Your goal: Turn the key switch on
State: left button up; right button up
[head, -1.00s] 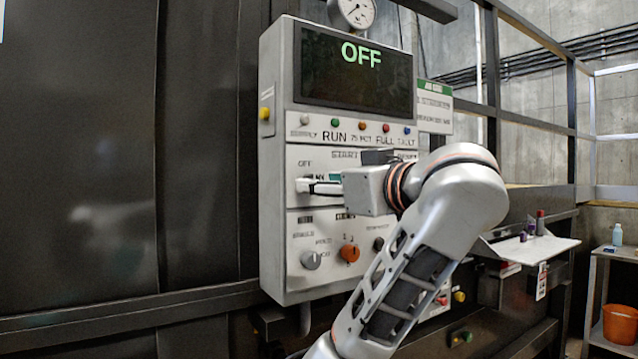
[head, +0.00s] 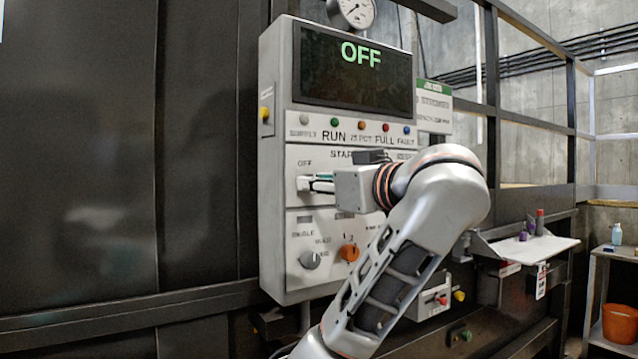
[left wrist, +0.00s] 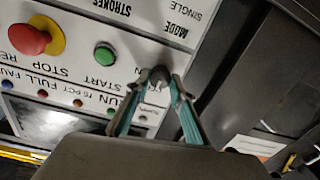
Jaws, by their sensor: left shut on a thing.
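The control panel (head: 275,160) stands upright in the head view, and its display (head: 353,68) reads OFF in green. My left gripper (head: 308,184) is at the panel's left side, just under a printed OFF label. In the left wrist view, my left gripper (left wrist: 160,80) has its teal fingers shut on the small dark key switch (left wrist: 158,74). The panel looks upside down there. The key's exact angle is hard to tell, and in the head view the fingers hide it. My right gripper is not in view.
A green START button (left wrist: 105,56) and a red stop button (left wrist: 30,39) on a yellow ring sit near the key. An orange knob (head: 349,252) and a grey knob (head: 310,260) are lower on the panel. A small shelf (head: 530,247) is at the right.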

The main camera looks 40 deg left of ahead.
pick_arm(q)
jog(key=shift+m, duration=6)
jog(key=o, duration=1.1)
jog(key=shift+o, duration=0.2)
